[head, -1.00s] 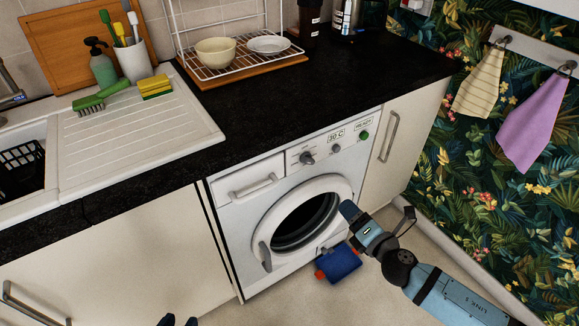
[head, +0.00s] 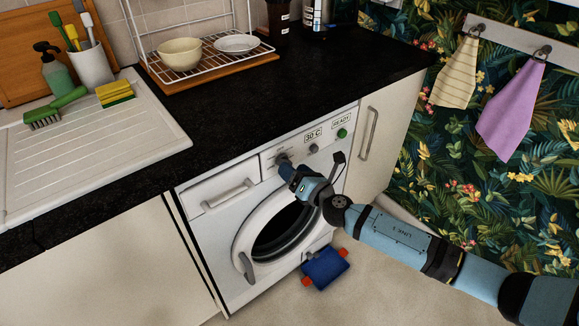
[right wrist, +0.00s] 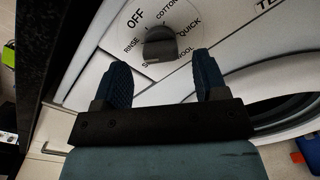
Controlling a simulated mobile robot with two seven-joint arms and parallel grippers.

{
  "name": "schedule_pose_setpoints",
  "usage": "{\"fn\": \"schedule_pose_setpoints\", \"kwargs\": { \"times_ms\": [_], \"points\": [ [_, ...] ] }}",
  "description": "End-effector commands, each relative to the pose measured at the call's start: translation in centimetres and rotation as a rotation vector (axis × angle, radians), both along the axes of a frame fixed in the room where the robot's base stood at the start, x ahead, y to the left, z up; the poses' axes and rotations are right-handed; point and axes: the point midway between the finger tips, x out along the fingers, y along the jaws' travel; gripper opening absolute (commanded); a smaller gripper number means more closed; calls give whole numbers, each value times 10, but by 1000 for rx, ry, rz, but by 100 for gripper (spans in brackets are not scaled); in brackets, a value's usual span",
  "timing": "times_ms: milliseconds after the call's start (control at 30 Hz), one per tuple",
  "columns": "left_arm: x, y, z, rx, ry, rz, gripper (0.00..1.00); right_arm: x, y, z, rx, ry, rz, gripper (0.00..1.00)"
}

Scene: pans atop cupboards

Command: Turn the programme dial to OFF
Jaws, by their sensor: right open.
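The washing machine (head: 208,222) stands under the black worktop with its round door shut. Its dark programme dial (head: 281,158) is on the top panel, partly covered by my right gripper (head: 287,168). In the right wrist view the black dial (right wrist: 160,46) sits on a white face with OFF, COTTON, QUICK, RINSE and partly hidden words around it. OFF is at its upper left. I cannot tell surely which word it points at. My right gripper (right wrist: 161,64) is open, one finger at each side of the dial's lower end, apart from it. My left gripper is not in view.
A 30 C display (head: 313,135), a smaller knob (head: 314,148) and a green button (head: 342,133) lie right of the dial. The black worktop edge (head: 215,157) overhangs just above. A blue object with red-orange ends (head: 326,268) lies on the floor before the machine.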

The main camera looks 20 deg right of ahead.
Motion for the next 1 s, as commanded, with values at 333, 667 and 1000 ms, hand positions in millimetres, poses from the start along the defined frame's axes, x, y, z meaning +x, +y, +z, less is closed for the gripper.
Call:
{"fn": "schedule_pose_setpoints", "kwargs": {
  "times_ms": [333, 667, 1000],
  "points": [
    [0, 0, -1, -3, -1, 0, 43, 23, 8, 0, 0, 1, -1, 66],
    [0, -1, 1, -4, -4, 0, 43, 22, 8, 0, 0, 1, -1, 36],
    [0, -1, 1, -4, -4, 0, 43, 22, 8, -1, 15, 6, -1, 17]
  ]
}}
